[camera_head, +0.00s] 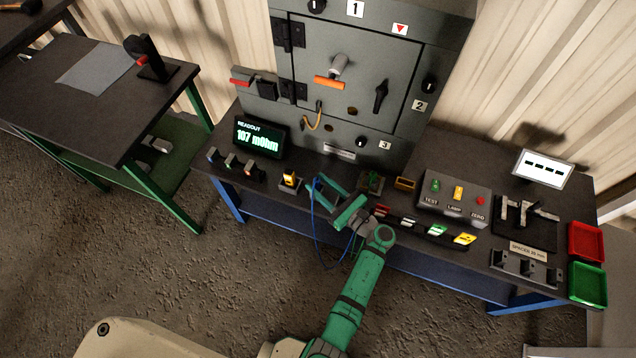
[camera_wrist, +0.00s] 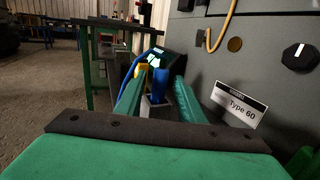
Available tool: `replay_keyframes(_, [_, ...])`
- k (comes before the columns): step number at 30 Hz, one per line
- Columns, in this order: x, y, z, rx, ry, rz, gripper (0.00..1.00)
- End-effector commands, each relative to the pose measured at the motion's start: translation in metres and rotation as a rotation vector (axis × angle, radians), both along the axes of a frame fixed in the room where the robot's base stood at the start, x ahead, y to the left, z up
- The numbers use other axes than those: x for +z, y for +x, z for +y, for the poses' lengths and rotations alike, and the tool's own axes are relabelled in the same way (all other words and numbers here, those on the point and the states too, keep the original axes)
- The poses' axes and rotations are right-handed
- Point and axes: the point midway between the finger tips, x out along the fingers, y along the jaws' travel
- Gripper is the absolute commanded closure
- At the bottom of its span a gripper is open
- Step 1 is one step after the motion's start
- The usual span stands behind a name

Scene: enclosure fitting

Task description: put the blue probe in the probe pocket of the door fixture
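The blue probe (camera_wrist: 160,78) stands upright between my fingertips in the wrist view. Narrow gaps seem to show between it and the green fingers. My gripper (camera_wrist: 163,86) is open around it; the head view shows the gripper (camera_head: 318,190) low over the bench front, fingers spread. A grey metal holder (camera_wrist: 152,108) lies under the probe, but I cannot tell whether the probe sits in it. A blue cable (camera_head: 315,235) hangs from there over the bench edge. The grey enclosure (camera_head: 350,60) with its door stands behind. I cannot clearly make out the probe pocket.
A button box (camera_head: 454,196), coloured blocks (camera_head: 436,229), and red (camera_head: 585,241) and green (camera_head: 587,283) trays are to the right. A yellow cable (camera_wrist: 222,28) loops on the enclosure.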

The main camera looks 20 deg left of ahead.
Motion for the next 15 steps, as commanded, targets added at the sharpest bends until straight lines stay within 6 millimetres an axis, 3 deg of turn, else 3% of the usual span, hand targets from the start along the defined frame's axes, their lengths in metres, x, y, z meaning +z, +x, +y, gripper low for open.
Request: replay_keyframes(15, [-0.004, -0.039, -0.085, -0.002, 0.000, -0.001, 0.65])
